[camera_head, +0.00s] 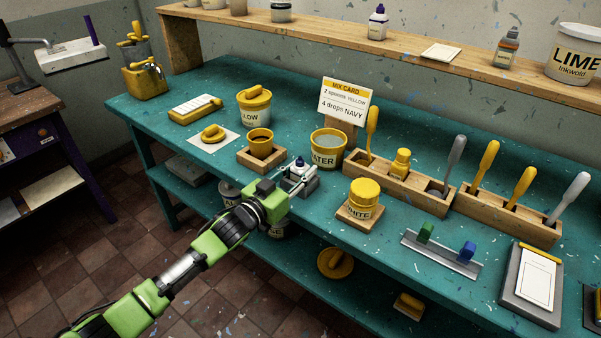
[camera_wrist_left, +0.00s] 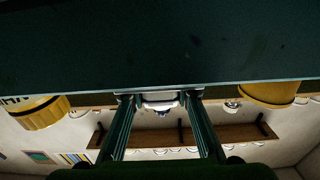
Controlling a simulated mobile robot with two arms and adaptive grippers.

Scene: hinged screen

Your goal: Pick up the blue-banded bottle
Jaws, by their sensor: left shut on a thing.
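A small white bottle with a dark blue top (camera_head: 299,166) is at the front edge of the teal bench, between the yellow cup and the white-labelled jar. My left gripper (camera_head: 298,180) is shut on this bottle. The fingers hide most of its body, and I cannot tell whether its base touches the bench. In the left wrist view the bottle (camera_wrist_left: 160,100) shows as a pale shape between the two fingertips (camera_wrist_left: 160,97). My right gripper is in neither view.
Close around stand the yellow cup in a wooden holder (camera_head: 261,158), the water tub (camera_head: 325,158) and a yellow-lidded jar (camera_head: 364,200). A mix card (camera_head: 346,102) stands behind. Wooden racks with brushes (camera_head: 407,185) are to the right. A shelf (camera_head: 340,38) runs along the back.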

